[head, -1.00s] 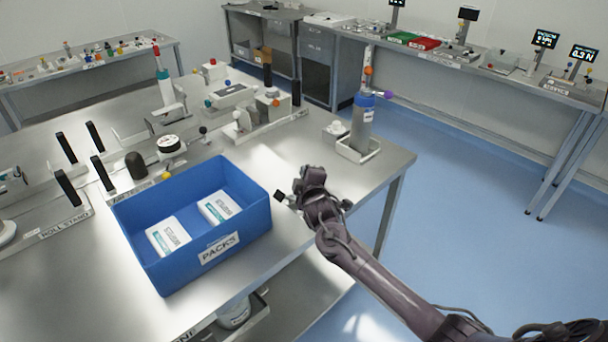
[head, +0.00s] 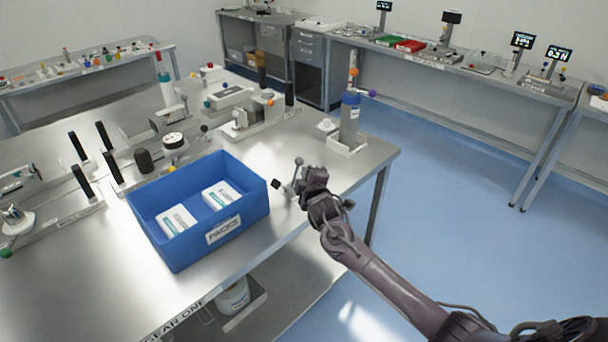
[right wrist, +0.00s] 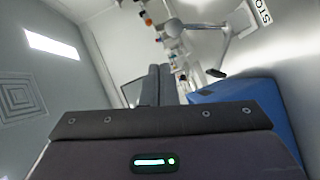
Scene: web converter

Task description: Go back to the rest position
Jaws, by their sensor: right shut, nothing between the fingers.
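My right arm comes in from the lower right in the head view. Its gripper (head: 292,186) is at the right side of the blue PACKS bin (head: 223,233), over the table's front edge, and holds nothing. In the right wrist view, the shut fingers (right wrist: 158,84) stand side by side in the middle, with the blue bin (right wrist: 260,100) to their right. The bin holds two white packs (head: 178,220). My left gripper is not in view.
The steel table (head: 290,235) carries a roll stand at the left and a blue-collared bottle (head: 350,115) in a white tray at the back right. A side bench (head: 460,68) with displays runs along the wall. Blue floor (head: 470,240) is clear at the right.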

